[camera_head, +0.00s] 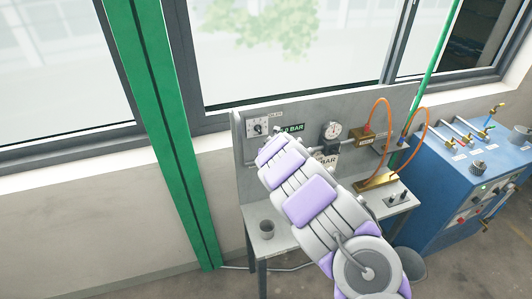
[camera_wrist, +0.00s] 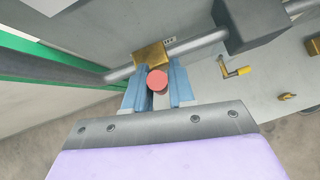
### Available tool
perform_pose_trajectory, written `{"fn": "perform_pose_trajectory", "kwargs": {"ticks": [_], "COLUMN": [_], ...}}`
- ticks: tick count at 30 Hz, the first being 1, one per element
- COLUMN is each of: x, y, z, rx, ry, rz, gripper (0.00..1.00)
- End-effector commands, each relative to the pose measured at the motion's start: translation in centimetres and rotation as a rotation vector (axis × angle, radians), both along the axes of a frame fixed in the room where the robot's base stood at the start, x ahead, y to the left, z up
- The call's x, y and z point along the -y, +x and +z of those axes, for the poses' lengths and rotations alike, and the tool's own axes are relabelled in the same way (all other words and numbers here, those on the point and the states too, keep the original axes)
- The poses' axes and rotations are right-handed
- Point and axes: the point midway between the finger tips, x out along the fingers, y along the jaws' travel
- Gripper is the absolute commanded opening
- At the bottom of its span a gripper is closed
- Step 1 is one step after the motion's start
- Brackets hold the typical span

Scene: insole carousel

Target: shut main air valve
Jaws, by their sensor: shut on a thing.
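In the wrist view a brass valve body (camera_wrist: 150,54) sits on a grey pipe that runs along the grey panel. A red round handle (camera_wrist: 157,80) stands out from it towards me. My gripper (camera_wrist: 158,72) has one blue finger on each side of the red handle and is shut on it. I cannot tell from the handle's round end which way the valve is turned. In the head view my arm covers the valve and my gripper, in front of the panel (camera_head: 243,165) above the bench.
A gauge (camera_head: 332,130) and orange hose (camera_head: 376,108) are on the panel. A cup (camera_head: 267,229) stands on the bench. A blue cabinet (camera_head: 455,190) stands right, a green post (camera_head: 165,130) left.

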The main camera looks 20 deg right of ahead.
Motion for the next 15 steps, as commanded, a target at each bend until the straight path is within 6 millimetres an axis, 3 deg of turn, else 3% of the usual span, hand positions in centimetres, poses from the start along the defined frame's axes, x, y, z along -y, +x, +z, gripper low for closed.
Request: {"fn": "perform_pose_trajectory", "kwargs": {"ticks": [15], "x": [-0.77], "y": [-0.12], "z": [-0.24], "rx": [-0.003], "ry": [-0.084], "rz": [0.0], "gripper": [0.0]}}
